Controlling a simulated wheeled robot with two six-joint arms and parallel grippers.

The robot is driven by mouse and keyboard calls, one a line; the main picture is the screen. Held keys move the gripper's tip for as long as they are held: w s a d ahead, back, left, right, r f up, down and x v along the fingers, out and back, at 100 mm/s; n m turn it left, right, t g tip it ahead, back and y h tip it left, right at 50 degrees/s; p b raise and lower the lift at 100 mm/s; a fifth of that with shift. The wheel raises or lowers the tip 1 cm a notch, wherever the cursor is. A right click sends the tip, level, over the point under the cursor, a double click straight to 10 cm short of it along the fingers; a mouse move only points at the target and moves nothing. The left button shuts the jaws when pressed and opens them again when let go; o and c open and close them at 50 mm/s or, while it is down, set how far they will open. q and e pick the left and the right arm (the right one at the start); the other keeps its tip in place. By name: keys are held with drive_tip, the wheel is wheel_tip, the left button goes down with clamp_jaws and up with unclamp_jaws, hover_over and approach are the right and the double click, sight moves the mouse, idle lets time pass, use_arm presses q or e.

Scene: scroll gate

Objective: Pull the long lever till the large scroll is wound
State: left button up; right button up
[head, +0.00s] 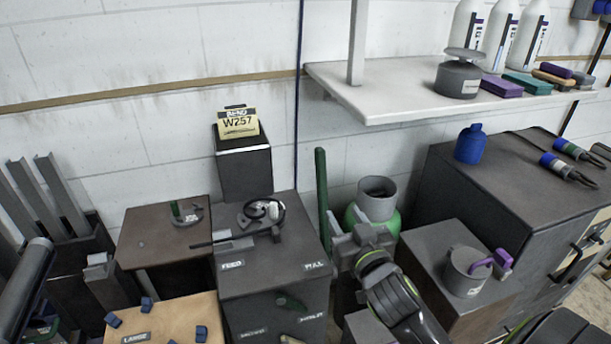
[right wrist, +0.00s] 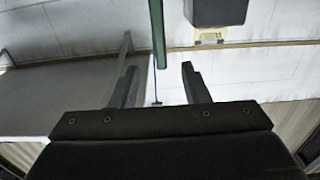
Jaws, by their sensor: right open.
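The long lever (head: 322,200) is a dark green upright bar beside the dark labelled box. It also shows in the right wrist view (right wrist: 158,30), in line with the gap between the fingers. My right gripper (head: 336,246) is open, its fingertips close to the lever's right side in the head view. In the right wrist view the open jaws (right wrist: 158,82) show nothing clamped; I cannot tell if they touch the lever. A tan surface labelled LARGE (head: 165,320) with several blue pieces lies at the bottom left; no wound scroll is clearly visible. My left gripper is not in view.
The dark box (head: 270,265) carries labels and a crank-like part. A green canister (head: 376,205) stands just behind my right gripper. A grey block with a mug (head: 465,273) is at right. A white shelf (head: 400,100) overhangs above; a W257 sign (head: 238,123) stands behind.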

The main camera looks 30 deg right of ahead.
sight(319, 173)
drive_tip(key=p+x, duration=0.2)
drive_tip(key=x, duration=1.5)
drive_tip(key=shift+s+d, duration=0.1)
drive_tip(key=shift+d, duration=0.05)
clamp_jaws()
